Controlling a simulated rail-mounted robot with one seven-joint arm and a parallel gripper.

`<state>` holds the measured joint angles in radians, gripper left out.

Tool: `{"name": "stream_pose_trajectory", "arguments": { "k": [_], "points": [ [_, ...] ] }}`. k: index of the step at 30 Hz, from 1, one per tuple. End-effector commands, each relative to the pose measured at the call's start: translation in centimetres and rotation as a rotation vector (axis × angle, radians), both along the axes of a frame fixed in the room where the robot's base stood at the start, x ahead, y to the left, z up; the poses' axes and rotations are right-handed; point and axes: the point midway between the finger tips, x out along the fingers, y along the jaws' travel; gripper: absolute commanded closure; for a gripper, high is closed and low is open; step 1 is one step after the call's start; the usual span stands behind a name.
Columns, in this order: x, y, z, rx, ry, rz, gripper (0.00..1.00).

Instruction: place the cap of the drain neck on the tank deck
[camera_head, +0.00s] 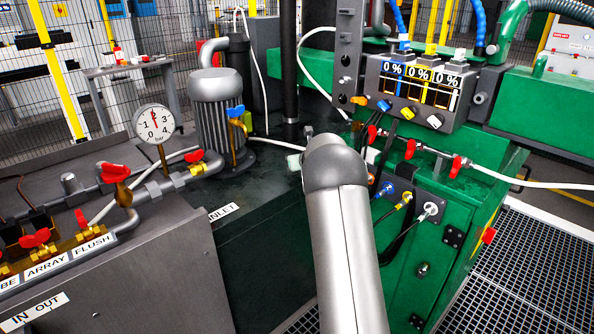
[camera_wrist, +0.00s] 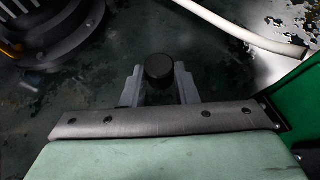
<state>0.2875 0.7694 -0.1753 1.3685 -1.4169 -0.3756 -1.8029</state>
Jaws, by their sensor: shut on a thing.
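In the wrist view my gripper (camera_wrist: 158,80) is shut on the black round cap (camera_wrist: 158,67), which sits between the two grey fingertips. The dark, worn tank deck (camera_wrist: 100,90) lies beneath and around it. I cannot tell whether the cap touches the deck or how far above it is. The drain neck is not clearly visible in either view. In the head view the deck (camera_head: 255,190) spreads left of my grey arm, and the arm hides the cap and most of the gripper.
A ribbed grey motor pump (camera_head: 215,110) stands on the deck; its round base (camera_wrist: 65,30) is upper left in the wrist view. A white hose (camera_wrist: 240,32) crosses the upper right. A green cabinet (camera_head: 440,240) stands right of my arm. A gauge (camera_head: 154,124) rises at left.

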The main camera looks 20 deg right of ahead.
Motion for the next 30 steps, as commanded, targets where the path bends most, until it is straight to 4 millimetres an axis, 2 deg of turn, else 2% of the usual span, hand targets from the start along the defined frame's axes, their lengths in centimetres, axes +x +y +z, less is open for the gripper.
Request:
{"name": "stream_pose_trajectory", "arguments": {
  "k": [7, 15, 16, 18, 27, 30],
  "points": [
    [0.3, 0.0, -3.5, 0.002, 0.001, 0.000, 1.00],
    [0.3, -0.1, -3.5, 0.001, 0.001, 0.000, 1.00],
    [0.3, -0.1, -3.5, 0.001, 0.001, 0.000, 0.70],
    [0.3, -0.1, -3.5, 0.001, 0.001, 0.000, 0.51],
    [0.3, -0.1, -3.4, 0.001, 0.000, 0.000, 0.51],
    [-0.3, 0.0, -3.0, 0.000, 0.000, 0.000, 0.51]
  ]
}}
